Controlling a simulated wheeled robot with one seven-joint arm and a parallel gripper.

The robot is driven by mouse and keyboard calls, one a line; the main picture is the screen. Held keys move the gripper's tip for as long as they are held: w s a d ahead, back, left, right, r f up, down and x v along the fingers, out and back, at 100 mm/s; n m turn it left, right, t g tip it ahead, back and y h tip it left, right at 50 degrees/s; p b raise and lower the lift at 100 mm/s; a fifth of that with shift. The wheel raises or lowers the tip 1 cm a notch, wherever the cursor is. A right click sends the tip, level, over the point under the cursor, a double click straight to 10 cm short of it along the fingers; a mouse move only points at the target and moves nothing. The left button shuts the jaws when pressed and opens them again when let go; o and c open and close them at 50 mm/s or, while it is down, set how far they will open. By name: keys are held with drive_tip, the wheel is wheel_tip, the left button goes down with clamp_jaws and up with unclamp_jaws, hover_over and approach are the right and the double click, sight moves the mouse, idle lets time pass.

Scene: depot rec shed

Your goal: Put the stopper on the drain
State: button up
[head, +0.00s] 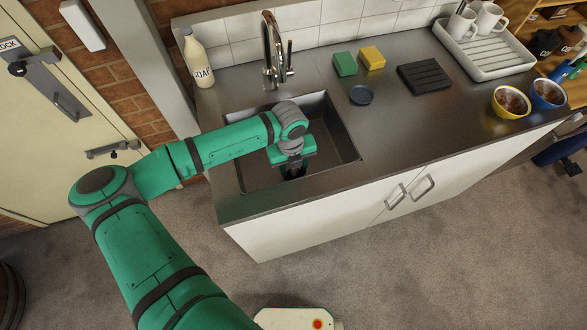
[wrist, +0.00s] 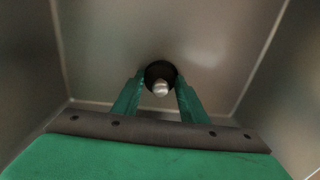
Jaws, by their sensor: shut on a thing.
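My gripper (head: 293,173) reaches down into the steel sink (head: 340,150), near its front part. In the wrist view my gripper (wrist: 159,84) is shut on the stopper (wrist: 160,88), a dark round disc with a silvery knob between the fingertips. The sink floor (wrist: 205,50) shows around it. The drain is not seen apart from the dark disc. I cannot tell whether the stopper sits on the drain or is held above it.
A faucet (head: 272,55) stands behind the sink, with a soap bottle (head: 198,62) to its left. On the counter are a dark round dish (head: 361,95), a green sponge (head: 345,64), a yellow sponge (head: 372,57) and a black rack (head: 425,76). Sink walls surround my gripper.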

drive_tip(key=shift+f, duration=0.2)
drive_tip(key=o, duration=1.1)
drive_tip(key=shift+d, duration=0.1)
drive_tip(key=shift+o, duration=0.2)
drive_tip(key=shift+r, duration=0.15)
wheel_tip(320, 180, up, 12)
drive_tip(key=shift+a, duration=0.3)
drive_tip(key=shift+w, duration=0.15)
